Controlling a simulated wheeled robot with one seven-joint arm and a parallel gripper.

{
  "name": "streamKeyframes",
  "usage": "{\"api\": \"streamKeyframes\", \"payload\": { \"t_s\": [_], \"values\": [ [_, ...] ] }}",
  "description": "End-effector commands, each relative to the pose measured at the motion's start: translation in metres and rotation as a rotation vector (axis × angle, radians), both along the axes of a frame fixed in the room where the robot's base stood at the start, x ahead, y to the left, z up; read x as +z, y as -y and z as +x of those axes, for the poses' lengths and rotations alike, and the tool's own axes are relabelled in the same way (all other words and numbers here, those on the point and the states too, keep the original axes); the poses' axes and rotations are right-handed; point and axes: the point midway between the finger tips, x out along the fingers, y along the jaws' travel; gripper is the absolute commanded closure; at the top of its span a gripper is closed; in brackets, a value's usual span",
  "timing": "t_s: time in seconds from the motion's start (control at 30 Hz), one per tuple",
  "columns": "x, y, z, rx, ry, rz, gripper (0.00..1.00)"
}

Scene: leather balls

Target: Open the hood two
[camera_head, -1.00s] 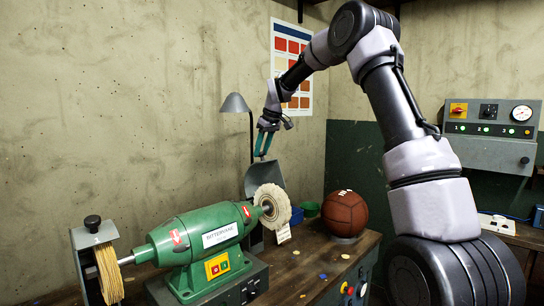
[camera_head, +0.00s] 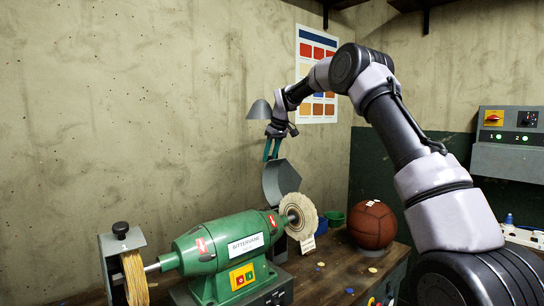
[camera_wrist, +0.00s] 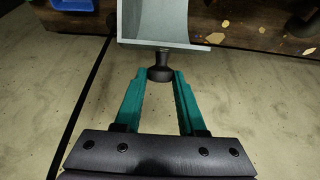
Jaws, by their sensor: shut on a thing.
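The grey hood (camera_head: 283,182) stands behind the white buffing wheel (camera_head: 298,215) at the right end of the green grinder, raised above the wheel's top. My gripper (camera_head: 271,150) is at the hood's upper edge, with its teal fingers pointing down. In the wrist view the fingers of my gripper (camera_wrist: 160,76) are closed around the black knob (camera_wrist: 160,73) on the edge of the hood (camera_wrist: 165,43). The knob is hidden in the head view. Another grey hood (camera_head: 120,258), with a black knob on top, covers the yellowish wheel at the left.
The green grinder (camera_head: 225,245) sits on a wooden bench. A brown leather ball (camera_head: 372,225) rests to the right, with a green container (camera_head: 335,219) near it. A control box (camera_head: 508,140) is at the far right.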

Motion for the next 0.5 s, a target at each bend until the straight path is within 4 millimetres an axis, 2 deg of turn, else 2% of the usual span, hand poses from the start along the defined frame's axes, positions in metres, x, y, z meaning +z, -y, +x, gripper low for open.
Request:
{"api": "streamKeyframes", "payload": {
  "t_s": [0.3, 0.33, 0.37, 0.4, 0.5],
  "values": [
    [0.0029, -0.0007, 0.0011, 0.001, 0.007, 0.002, 1.00],
    [0.0030, -0.0007, 0.0011, 0.001, 0.007, 0.002, 0.53],
    [0.0030, -0.0007, 0.0011, 0.001, 0.007, 0.002, 0.42],
    [0.0028, -0.0006, 0.0009, 0.001, 0.006, 0.001, 0.31],
    [0.0022, -0.0004, 0.0007, 0.001, 0.006, 0.001, 0.31]
  ]
}}
